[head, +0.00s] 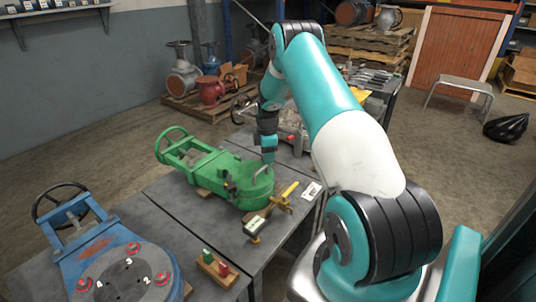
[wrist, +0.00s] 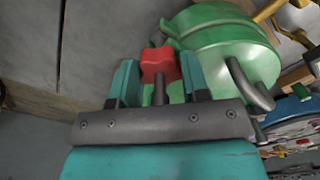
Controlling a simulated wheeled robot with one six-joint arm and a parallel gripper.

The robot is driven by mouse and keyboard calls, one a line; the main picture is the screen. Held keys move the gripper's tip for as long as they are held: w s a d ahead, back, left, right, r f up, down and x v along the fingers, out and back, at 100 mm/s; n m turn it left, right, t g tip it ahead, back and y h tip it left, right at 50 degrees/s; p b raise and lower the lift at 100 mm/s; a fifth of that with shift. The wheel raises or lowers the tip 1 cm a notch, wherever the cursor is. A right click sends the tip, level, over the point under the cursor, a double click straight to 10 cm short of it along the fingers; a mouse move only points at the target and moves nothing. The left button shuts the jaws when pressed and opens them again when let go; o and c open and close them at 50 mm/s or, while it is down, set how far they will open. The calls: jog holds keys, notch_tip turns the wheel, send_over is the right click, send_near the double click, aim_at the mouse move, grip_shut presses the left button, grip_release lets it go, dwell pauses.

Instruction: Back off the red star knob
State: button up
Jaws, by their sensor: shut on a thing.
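The red star knob (wrist: 158,63) shows in the wrist view between the two teal fingers of my gripper (wrist: 158,72). My gripper is shut on it. In the head view my gripper (head: 268,160) points down at the round end of the green valve (head: 205,168) on the grey table. The held knob is hidden there behind my gripper. Other red knobs (head: 133,248) sit on the numbered face of the blue valve (head: 110,265) at the front left.
A brass valve with a yellow handle (head: 285,192) lies right of the green valve. A small block with a green and a red piece (head: 218,268) stands in front. Grey tables (head: 165,205) carry these. Pallets with valves (head: 205,100) stand behind.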

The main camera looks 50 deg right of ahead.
jog(key=o, duration=0.9)
notch_tip(320, 180, up, 18)
jog(key=shift+f, duration=0.25)
